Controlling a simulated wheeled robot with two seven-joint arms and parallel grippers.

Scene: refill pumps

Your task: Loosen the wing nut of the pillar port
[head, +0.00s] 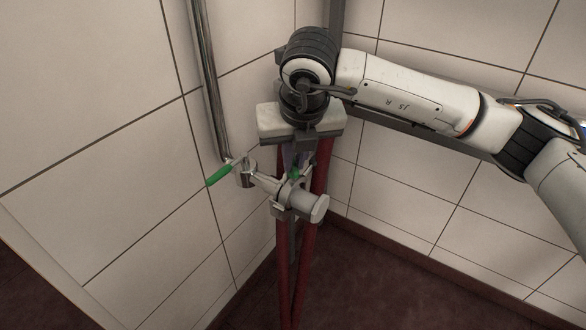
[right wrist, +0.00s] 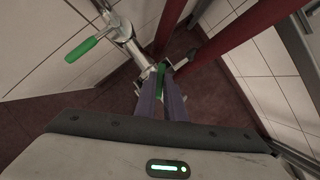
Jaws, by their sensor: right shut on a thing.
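The pillar port is a pale grey fitting (head: 310,207) with a capped stub, in the middle of the head view, below my right gripper. Its green wing nut (head: 295,173) shows only in part there. My right gripper (head: 292,164) reaches down from above, its fingers shut on the wing nut. In the right wrist view the green wing nut (right wrist: 160,80) stands between the two purplish fingers (right wrist: 163,93). The fingers hide part of it, so how far it is turned cannot be told. My left gripper is in neither view.
A steel pipe (head: 209,80) runs down the left wall to a valve with a green lever handle (head: 218,176), close left of the port. Dark red upright tubes (head: 284,265) stand below and behind the port. Tiled walls meet behind; the dark floor is clear.

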